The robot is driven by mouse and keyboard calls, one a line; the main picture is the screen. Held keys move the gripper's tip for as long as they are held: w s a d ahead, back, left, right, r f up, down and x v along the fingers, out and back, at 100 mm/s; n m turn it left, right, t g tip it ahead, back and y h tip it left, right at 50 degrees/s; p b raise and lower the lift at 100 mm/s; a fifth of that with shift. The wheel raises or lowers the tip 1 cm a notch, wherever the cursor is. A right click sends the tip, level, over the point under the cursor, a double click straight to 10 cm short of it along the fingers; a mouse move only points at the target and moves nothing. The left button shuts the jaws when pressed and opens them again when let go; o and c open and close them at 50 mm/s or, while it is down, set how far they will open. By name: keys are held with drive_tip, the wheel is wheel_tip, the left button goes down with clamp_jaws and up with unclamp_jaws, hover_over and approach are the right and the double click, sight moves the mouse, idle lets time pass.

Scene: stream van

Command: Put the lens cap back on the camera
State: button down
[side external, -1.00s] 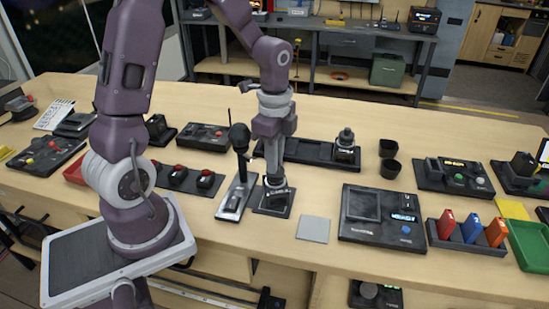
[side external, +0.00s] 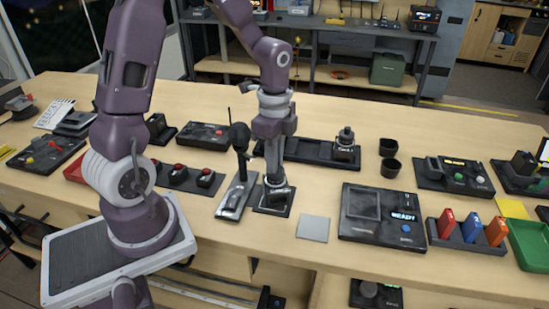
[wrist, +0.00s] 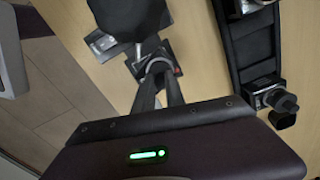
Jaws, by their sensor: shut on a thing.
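My gripper (side external: 276,183) points straight down, its fingers closed together on a small part at the top of a dark block that I take to be the camera (side external: 275,194). The block stands on a dark base plate (side external: 269,207). In the wrist view my gripper (wrist: 160,72) has its fingertips close together, with a pale ring around them at the camera (wrist: 155,57). The lens cap itself is mostly hidden between the fingertips; I cannot tell whether it is seated on the lens. A flat grey pad (side external: 313,228) in front is empty.
A black microphone (side external: 240,138) stands close on the left. A console (side external: 383,217) showing READY sits right of the pad.

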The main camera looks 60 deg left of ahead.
drive_tip(key=c, duration=0.8)
unclamp_jaws()
drive_tip(key=shift+c, duration=0.2)
drive_tip(key=shift+r, duration=3.55)
clamp_jaws()
